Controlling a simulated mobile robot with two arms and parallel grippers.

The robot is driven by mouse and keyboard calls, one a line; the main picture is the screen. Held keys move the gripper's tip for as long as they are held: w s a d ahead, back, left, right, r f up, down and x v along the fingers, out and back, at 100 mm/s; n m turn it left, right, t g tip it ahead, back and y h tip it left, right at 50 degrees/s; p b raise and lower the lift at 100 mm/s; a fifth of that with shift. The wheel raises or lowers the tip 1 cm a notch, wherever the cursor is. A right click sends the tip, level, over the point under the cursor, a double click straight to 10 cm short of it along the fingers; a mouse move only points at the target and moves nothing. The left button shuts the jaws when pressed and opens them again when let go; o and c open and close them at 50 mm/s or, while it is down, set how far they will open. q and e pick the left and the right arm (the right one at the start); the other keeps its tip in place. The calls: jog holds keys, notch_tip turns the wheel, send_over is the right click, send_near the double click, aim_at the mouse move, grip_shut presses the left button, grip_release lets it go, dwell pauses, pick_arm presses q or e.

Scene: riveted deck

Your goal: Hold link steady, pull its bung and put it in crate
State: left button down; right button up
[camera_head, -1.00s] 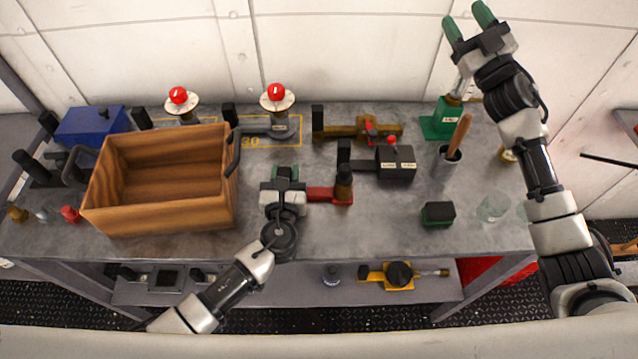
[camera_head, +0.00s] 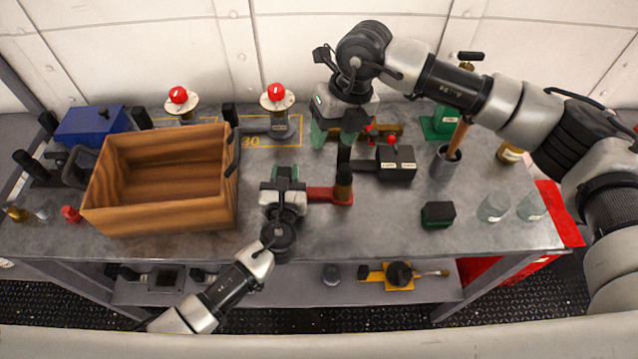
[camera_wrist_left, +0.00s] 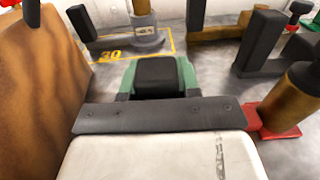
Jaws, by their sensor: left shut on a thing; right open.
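The link is a red bar (camera_head: 322,193) lying on the grey deck, with a brown upright post (camera_head: 343,190) at its right end. A dark bung (camera_head: 344,175) caps the post. In the left wrist view the post (camera_wrist_left: 290,100) stands at right under its dark bung (camera_wrist_left: 304,73). My left gripper (camera_head: 285,176) is at the link's left end. It is shut on a dark block there (camera_wrist_left: 158,76), seen between its green fingers. My right gripper (camera_head: 337,128) is open and empty, fingers downward, above and behind the bung. The wooden crate (camera_head: 160,222) stands left and looks empty.
A black box with a red knob (camera_head: 396,164) and a brown valve piece (camera_head: 380,131) sit close behind the link. A cup with a wooden handle (camera_head: 446,164), a dark green block (camera_head: 438,214) and glass jars (camera_head: 492,207) stand right. The deck before the link is clear.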

aim_at(345, 167)
jog(key=shift+w+d+f+t+h, duration=0.15)
jog(key=shift+d+t+h, duration=0.05)
jog(key=shift+d+h, duration=0.4)
jog(key=shift+w+d+f+t+h, duration=0.1)
jog(key=shift+d+f+t+h, duration=0.1)
jog(key=shift+d+h, duration=0.4)
jog(key=shift+d+f+n, duration=0.15)
jog(key=shift+d+n, duration=0.1)
jog(key=shift+n, duration=0.05)
jog(key=shift+f, duration=4.35)
jog(key=c, duration=0.9)
